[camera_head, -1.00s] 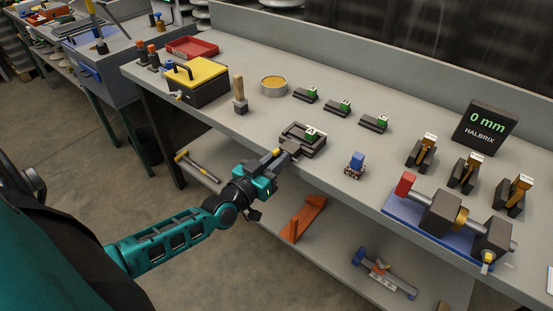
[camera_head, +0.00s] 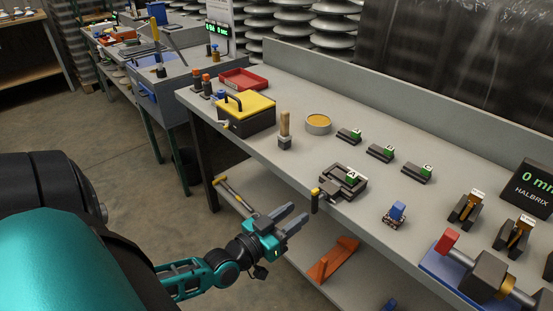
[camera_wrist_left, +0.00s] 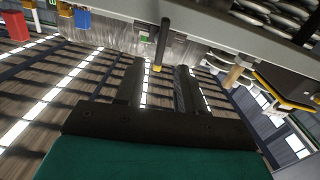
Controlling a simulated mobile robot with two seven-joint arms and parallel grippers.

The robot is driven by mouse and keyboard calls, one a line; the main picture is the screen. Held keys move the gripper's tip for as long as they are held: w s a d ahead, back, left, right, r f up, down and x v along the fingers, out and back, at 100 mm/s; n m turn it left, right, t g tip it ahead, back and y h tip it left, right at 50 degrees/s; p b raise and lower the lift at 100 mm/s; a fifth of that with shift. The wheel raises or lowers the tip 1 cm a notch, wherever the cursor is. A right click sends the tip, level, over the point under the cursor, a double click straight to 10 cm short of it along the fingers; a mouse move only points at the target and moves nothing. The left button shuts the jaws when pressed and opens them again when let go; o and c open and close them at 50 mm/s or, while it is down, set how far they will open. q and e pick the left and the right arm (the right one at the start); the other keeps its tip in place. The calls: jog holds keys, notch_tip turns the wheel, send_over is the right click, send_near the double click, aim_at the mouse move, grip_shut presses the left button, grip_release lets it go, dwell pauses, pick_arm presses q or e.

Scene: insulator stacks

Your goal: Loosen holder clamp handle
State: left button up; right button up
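The dark holder (camera_head: 342,181) with a green label A lies at the front edge of the workbench. Its clamp handle (camera_head: 315,201), a dark bar with a yellow part, sticks out at the holder's front left corner, by the bench edge. My left gripper (camera_head: 297,217) is open and empty, in front of the bench edge, just left of and below the handle and apart from it. In the left wrist view the handle (camera_wrist_left: 161,45) appears beyond and between the tips of the two spread fingers (camera_wrist_left: 159,70). My right gripper is not in view.
Green-labelled blocks (camera_head: 380,152) stand behind the holder, a small blue-topped part (camera_head: 397,212) to its right. A wooden-handled tool (camera_head: 284,131) and a yellow-lidded box (camera_head: 246,113) stand to the left. An orange bracket (camera_head: 334,261) lies on the lower shelf.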

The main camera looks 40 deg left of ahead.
pick_arm(q)
jog(key=s, duration=0.5)
jog(key=shift+a, duration=0.2)
dwell(0.3)
